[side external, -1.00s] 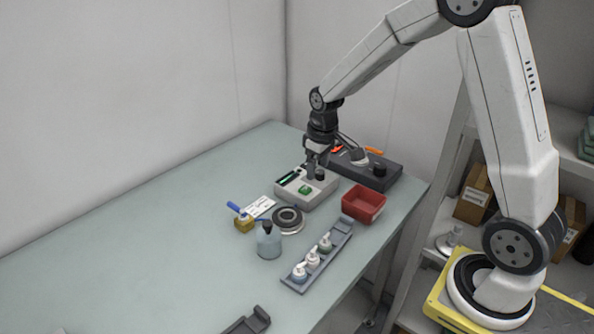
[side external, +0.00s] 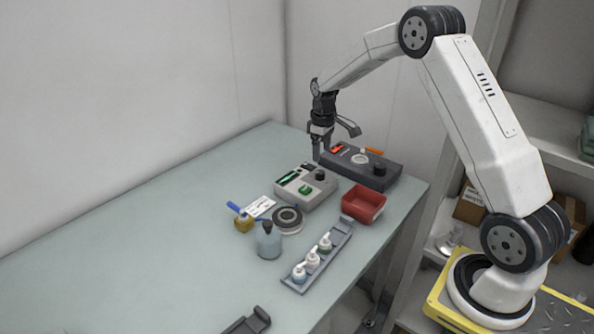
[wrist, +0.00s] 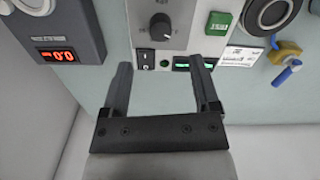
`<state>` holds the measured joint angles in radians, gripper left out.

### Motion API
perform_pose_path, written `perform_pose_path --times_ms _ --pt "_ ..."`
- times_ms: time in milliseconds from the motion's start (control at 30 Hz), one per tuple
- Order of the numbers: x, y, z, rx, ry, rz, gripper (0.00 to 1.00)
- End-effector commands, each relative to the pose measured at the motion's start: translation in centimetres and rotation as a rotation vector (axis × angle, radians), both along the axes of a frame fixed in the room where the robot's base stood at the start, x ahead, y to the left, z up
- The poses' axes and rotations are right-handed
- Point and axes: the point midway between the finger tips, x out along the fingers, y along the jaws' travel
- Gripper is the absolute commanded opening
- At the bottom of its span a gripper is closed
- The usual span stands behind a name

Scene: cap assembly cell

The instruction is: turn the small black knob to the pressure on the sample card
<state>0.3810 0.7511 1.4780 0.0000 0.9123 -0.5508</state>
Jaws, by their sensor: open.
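The small black knob (side external: 320,174) stands on top of the light grey control box (side external: 318,200). In the wrist view the knob (wrist: 160,22) shows a pale pointer mark, beyond my fingertips. The box also has a lit green display (wrist: 190,66), too small to read, a black rocker switch (wrist: 145,58) and a green button (side external: 305,189). The white sample card (side external: 262,207) lies beside the box; its print (wrist: 240,56) is not legible. My gripper (side external: 316,158) is open and empty above the back edge of the box, apart from the knob.
A dark grey device (side external: 375,180) with a red display reading 0.0 (wrist: 57,56) stands behind the box.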

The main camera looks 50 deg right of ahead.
Motion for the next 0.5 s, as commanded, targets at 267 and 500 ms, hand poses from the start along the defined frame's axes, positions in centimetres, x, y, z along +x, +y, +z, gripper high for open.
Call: perform_pose_path --times_ms 267,500 --pt "-0.1 0.1 -2.6 0.002 0.002 0.0 0.79" --pt "-0.1 0.1 -5.5 0.001 0.002 0.0 0.79"
